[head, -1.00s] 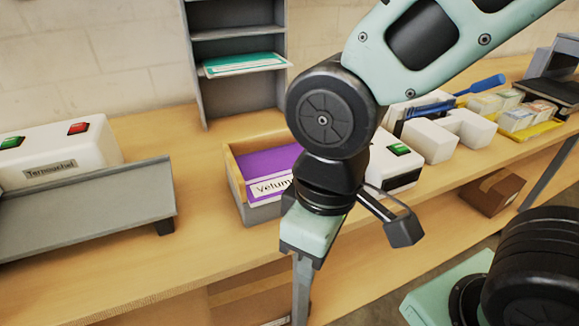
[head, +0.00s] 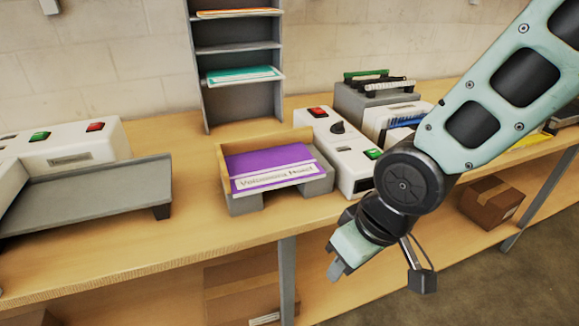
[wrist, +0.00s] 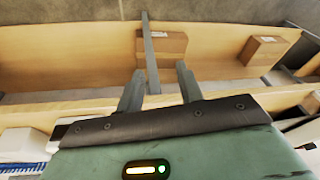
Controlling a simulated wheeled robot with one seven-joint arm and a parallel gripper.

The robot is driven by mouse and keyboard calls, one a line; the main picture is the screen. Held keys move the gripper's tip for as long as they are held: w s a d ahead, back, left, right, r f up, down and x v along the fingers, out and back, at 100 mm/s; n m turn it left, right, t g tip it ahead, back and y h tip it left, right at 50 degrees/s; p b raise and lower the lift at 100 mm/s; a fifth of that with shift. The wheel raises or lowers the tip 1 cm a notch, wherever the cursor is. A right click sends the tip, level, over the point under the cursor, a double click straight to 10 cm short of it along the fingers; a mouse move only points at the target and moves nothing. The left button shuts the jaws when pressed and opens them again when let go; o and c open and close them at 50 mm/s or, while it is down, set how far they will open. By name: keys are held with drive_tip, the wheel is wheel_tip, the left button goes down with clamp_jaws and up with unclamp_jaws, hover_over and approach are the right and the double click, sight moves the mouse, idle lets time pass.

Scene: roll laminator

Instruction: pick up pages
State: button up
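The pages (head: 268,167) are a purple-covered stack with a white title strip, lying in a tray (head: 240,204) with wooden sides and a grey front at the middle of the bench. My gripper (head: 336,270) hangs in front of the bench edge, right of and below the tray, apart from it. In the wrist view the two fingers of my gripper (wrist: 158,88) stand apart with nothing between them. The pages are not visible in the wrist view.
A white machine with a grey outfeed tray (head: 95,195) stands left. A white unit with red and green buttons (head: 335,150) stands right of the pages. A grey shelf rack (head: 240,100) holds teal sheets (head: 243,75) behind. Cardboard boxes (head: 491,201) sit on the lower shelf.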

drive_tip(key=w+a+f+m+t+y+p, duration=0.1)
drive_tip(key=w+a+f+m+y+p, duration=0.15)
drive_tip(key=w, duration=0.25)
drive_tip(key=m+t+y+b, duration=0.6)
drive_tip(key=m+t+b, duration=0.2)
drive_tip(key=m+t, duration=0.45)
approach(277, 175)
drive_tip(key=w, duration=0.1)
drive_tip(key=w+a+m+p, duration=0.1)
drive_tip(key=w+a+g, duration=0.1)
drive_tip(key=shift+w+r+m+p, duration=0.1)
drive_tip(key=shift+r+m+p, duration=0.2)
drive_tip(key=shift+p, duration=0.05)
drive_tip(key=shift+f+p+x, duration=0.15)
drive_tip(key=shift+p+x, duration=0.25)
drive_tip(key=shift+x, duration=1.15)
drive_tip(key=shift+f+p+x, duration=0.1)
drive_tip(key=shift+p+x, duration=0.25)
drive_tip(key=shift+x, duration=1.2)
clamp_jaws()
